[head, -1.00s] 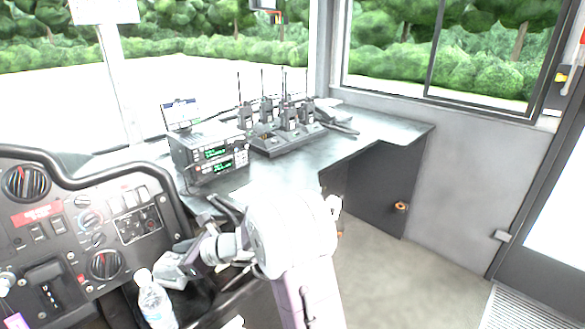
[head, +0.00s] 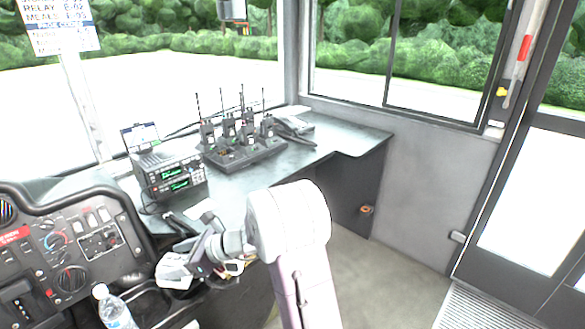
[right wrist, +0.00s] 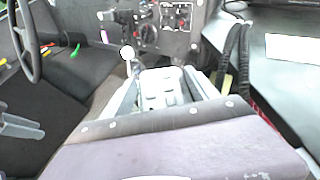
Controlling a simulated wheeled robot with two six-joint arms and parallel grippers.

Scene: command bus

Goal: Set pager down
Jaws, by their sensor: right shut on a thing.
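My right gripper (head: 172,272) is in the lower left of the head view, beside the dash and in front of the counter. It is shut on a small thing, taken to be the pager. In the right wrist view my right gripper (right wrist: 158,88) points away over the cab floor, its pale fingers around a washed-out grey shape. The grey counter (head: 222,187) lies beyond the gripper. My left gripper does not show clearly in either view.
A two-display radio (head: 172,178) and a charger with several handhelds (head: 245,155) stand on the counter. A phone (head: 293,124) is at the back. A pale sheet (head: 200,208) lies near the front edge. A water bottle (head: 115,308) stands by the dash (head: 85,250).

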